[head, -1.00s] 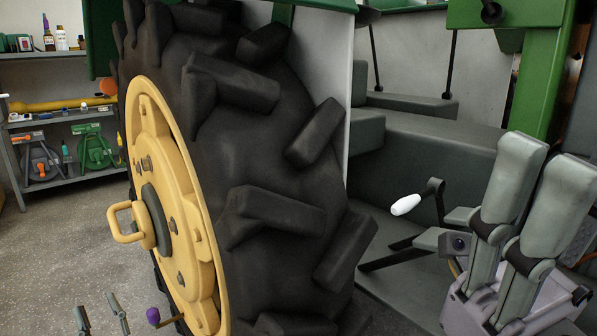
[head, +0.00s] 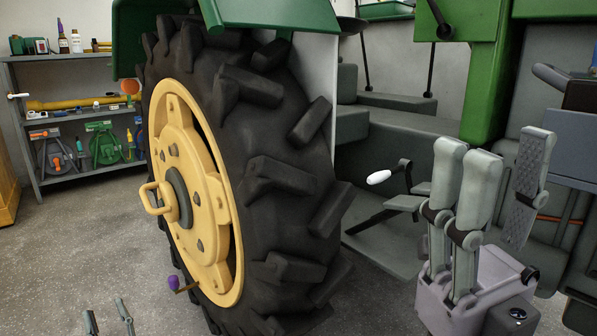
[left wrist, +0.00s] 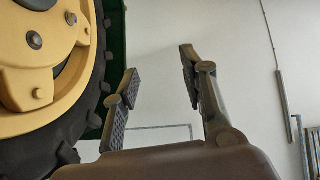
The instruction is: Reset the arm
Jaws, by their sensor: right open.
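My left gripper (head: 108,310) shows only its finger tips at the bottom left of the head view, over the floor. In the left wrist view its two fingers (left wrist: 160,75) stand wide apart with nothing between them, beside the tractor wheel (left wrist: 62,125). My right gripper (head: 500,155) is at the right of the head view, upright, with its grey fingers spread and empty. It is in front of the tractor's green and grey body. Neither gripper visibly holds anything.
The big black tyre (head: 275,180) with its yellow hub (head: 190,190) and handle (head: 152,198) fills the middle. A white-knobbed lever (head: 379,177) is left of my right gripper. A shelf (head: 90,115) with tools stands at the back left. Grey floor (head: 90,240) is free at left.

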